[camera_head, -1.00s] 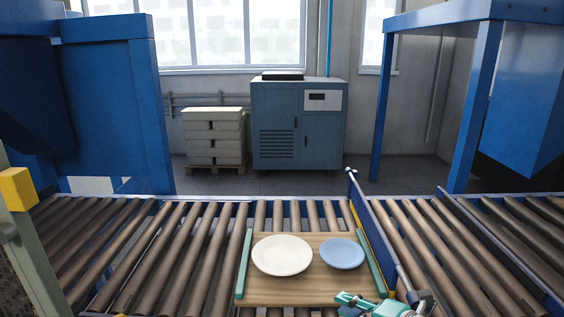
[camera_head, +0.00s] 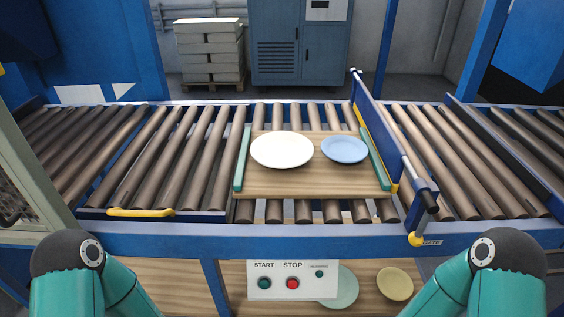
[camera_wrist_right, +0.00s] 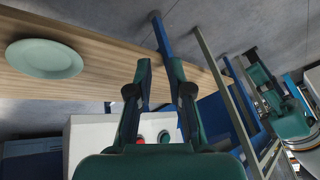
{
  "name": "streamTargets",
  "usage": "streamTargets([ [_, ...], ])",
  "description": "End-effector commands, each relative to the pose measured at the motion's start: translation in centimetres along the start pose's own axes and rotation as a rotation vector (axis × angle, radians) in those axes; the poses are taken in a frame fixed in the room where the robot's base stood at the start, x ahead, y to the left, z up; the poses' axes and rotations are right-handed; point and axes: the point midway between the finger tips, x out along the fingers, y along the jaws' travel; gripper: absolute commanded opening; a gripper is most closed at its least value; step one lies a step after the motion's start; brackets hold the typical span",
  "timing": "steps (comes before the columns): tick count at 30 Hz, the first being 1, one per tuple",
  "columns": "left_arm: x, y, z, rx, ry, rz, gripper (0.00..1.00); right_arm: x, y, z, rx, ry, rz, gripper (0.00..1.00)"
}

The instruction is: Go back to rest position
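In the head view my left arm (camera_head: 78,275) and right arm (camera_head: 488,275) show as teal links at the bottom corners, and their grippers are out of that view. In the right wrist view my right gripper (camera_wrist_right: 159,66) has its two fingers apart with nothing held between them. Teal and dark parts of mine at that view's right edge may belong to the left arm; its finger state is unclear. A wooden board (camera_head: 310,180) with green side rails lies on the rollers. A white plate (camera_head: 281,150) and a blue plate (camera_head: 344,149) lie on it, apart from both arms.
A blue gate (camera_head: 378,135) stands right of the board. The control panel (camera_head: 291,280) has START and STOP buttons. Below, a pale green plate (camera_head: 346,288) and a yellow plate (camera_head: 395,284) lie on a wooden shelf. The green plate also shows in the wrist view (camera_wrist_right: 44,59). Rollers at left are clear.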

Motion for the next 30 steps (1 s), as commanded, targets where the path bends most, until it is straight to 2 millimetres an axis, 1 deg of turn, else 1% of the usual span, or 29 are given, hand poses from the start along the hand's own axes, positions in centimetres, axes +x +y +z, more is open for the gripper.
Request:
streamTargets([
  [1, 0.3, -0.1, 0.0, 0.0, 0.0, 0.0, 0.19, 0.9, -0.9, 2.2, 0.168, -0.06, -0.013, 0.19],
  [3, 0.1, 0.0, 0.0, 0.0, 0.0, 0.0, 0.19, 0.8, -1.6, 3.7, 0.381, -0.115, 0.0, 0.19],
  [7, 0.1, 0.0, 0.0, 0.0, 0.0, 0.0, 0.19, 0.4, -1.7, 5.2, 0.71, -0.167, 0.05, 0.19],
  [10, 0.1, 0.0, 0.0, 0.0, 0.0, 0.0, 0.19, 0.5, -1.7, 5.3, 0.882, -0.176, 0.07, 0.19],
  [12, -2.2, 0.8, 0.0, 0.0, -0.001, 0.0, 0.19, -1.7, -2.2, 4.2, 0.885, -0.173, 0.071, 0.19],
  [17, -5.5, 2.0, 0.0, 0.0, 0.001, 0.0, 0.19, -4.8, -3.0, 2.7, 0.881, -0.172, 0.07, 0.19],
  [21, -8.7, 3.1, 0.1, 0.0, 0.0, 0.0, 0.19, -7.7, -3.6, 1.3, 0.879, -0.172, 0.07, 0.19],
  [24, -10.5, 3.8, 0.1, 0.0, 0.0, 0.0, 0.19, -9.4, -4.1, 0.5, 0.879, -0.172, 0.07, 0.19],
  [27, -11.6, 4.2, 0.1, 0.0, 0.0, 0.0, 0.19, -10.5, -4.3, 0.0, 0.878, -0.172, 0.07, 0.19],
  [30, -11.9, 4.3, 0.1, 0.0, 0.0, 0.0, 0.19, -10.8, -4.4, -0.2, 0.878, -0.171, 0.07, 0.19],
])
